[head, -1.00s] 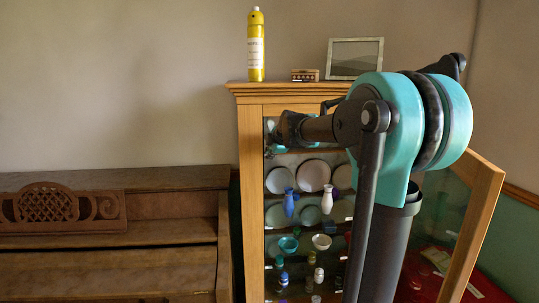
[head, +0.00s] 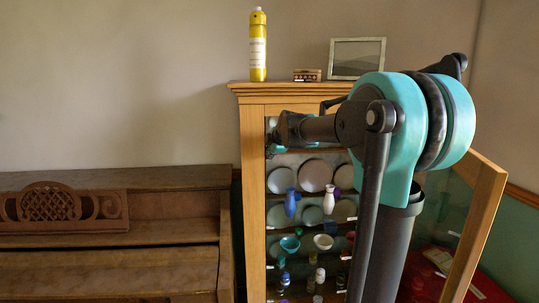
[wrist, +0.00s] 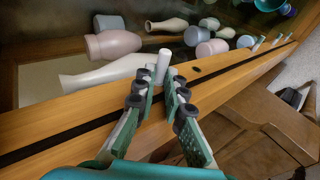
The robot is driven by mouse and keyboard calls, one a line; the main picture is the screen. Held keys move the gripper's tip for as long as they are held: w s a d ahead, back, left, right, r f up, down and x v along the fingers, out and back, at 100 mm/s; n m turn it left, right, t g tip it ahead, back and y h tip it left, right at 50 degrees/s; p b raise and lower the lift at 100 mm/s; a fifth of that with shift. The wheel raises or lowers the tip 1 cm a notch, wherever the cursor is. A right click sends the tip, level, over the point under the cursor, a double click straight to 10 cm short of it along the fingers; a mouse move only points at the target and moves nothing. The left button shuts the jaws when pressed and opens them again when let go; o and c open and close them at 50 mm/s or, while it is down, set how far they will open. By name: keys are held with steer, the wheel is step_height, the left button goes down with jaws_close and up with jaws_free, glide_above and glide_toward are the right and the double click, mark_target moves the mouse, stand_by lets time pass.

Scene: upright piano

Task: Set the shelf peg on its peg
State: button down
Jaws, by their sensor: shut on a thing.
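The shelf peg (wrist: 163,64) is a short white cylinder between my fingertips in the wrist view. My gripper (wrist: 161,88) is shut on it, and the peg's free end points up in the picture, toward the cabinet's inside. The fingers lie over the wooden front post (wrist: 75,110) of the cabinet. A small dark spot (wrist: 195,70), perhaps a hole, shows on the post just right of the fingertips. In the head view my gripper (head: 277,134) is at the cabinet's upper left opening, and the peg is too small to make out there.
White vases (wrist: 100,76) and a pink vase (wrist: 113,44) lie close beyond the post. Small pale pegs (wrist: 258,43) show farther along it. The open glass door (head: 484,215) stands right of my arm. The piano (head: 110,235) is at left. A yellow bottle (head: 258,45) stands on top.

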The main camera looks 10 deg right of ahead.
steer(key=c, duration=1.5)
jaws_free()
steer(key=v, duration=1.2)
